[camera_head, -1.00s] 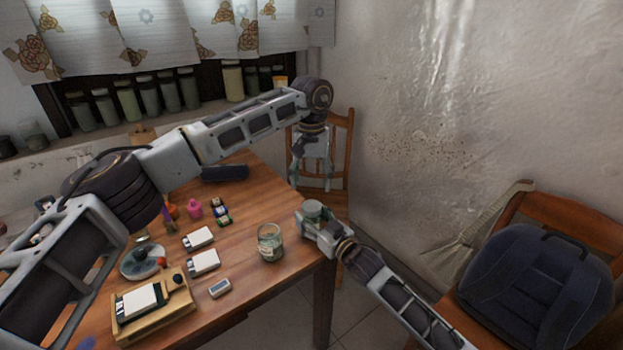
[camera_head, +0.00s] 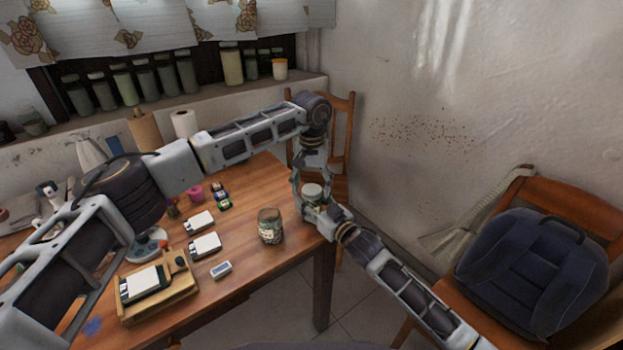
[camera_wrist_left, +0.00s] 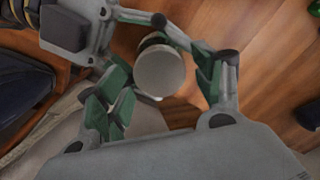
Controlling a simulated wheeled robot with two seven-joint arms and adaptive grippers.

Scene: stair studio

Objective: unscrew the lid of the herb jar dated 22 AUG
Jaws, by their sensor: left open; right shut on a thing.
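My right gripper (camera_head: 318,214) is shut on a herb jar (camera_head: 312,190) with a pale round lid, held up at the table's right edge. My left gripper (camera_head: 312,180) points down from above, open, with its fingers around the lid. In the left wrist view the lid (camera_wrist_left: 160,70) shows from above between the open fingers of my left gripper (camera_wrist_left: 162,92), with no clear contact. My right gripper comes in there from the upper left. A second glass herb jar (camera_head: 270,226) stands upright on the table. The dates on the jars are too small to read.
The wooden table (camera_head: 262,185) carries white cards (camera_head: 204,245), a small grey-blue device (camera_head: 221,270) and a wooden tray (camera_head: 187,293). A chair with a dark blue backpack (camera_head: 535,270) stands at right. Jars line the window sill (camera_head: 215,88).

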